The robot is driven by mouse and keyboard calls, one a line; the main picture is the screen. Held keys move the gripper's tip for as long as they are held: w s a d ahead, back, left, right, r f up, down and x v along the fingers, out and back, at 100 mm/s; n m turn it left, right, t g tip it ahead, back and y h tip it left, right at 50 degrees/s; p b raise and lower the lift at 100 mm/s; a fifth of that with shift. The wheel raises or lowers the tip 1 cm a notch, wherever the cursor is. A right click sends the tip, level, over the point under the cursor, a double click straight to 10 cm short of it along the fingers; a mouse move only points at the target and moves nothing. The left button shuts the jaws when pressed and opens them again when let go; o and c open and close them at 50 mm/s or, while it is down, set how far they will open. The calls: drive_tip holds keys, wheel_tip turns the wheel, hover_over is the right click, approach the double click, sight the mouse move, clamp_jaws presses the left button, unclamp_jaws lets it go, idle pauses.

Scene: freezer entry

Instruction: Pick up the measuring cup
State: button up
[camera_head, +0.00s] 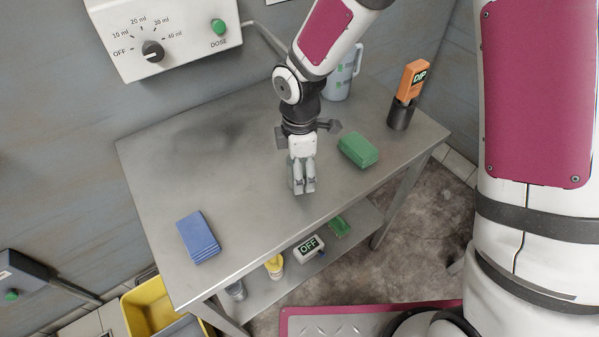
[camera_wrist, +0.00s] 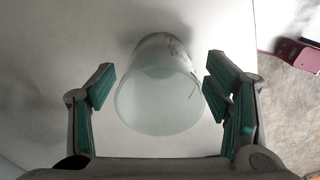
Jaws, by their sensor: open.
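A translucent, pale measuring cup (camera_wrist: 158,98) shows in the wrist view, between the two green-padded fingers of my gripper (camera_wrist: 160,90). There is a visible gap between the cup and each finger, wider on the left. In the head view my gripper (camera_head: 302,184) points down over the middle of the steel table (camera_head: 190,150), near its front edge. The gripper is open. In the head view I cannot clearly make out the cup at the fingers. Its base on the table is hard to judge.
A green block (camera_head: 358,150) lies right of my gripper. A pale jug (camera_head: 343,76) and an orange-handled dip tool in a dark holder (camera_head: 400,115) stand at the back right. Blue cloths (camera_head: 198,237) lie at the left. A lower shelf (camera_head: 262,292) holds small items.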

drive_tip(key=shift+f, duration=0.35)
drive_tip(key=shift+c, duration=0.5)
drive_tip(key=c, duration=1)
drive_tip(key=shift+r, duration=0.1)
drive_tip(key=shift+c, duration=0.2)
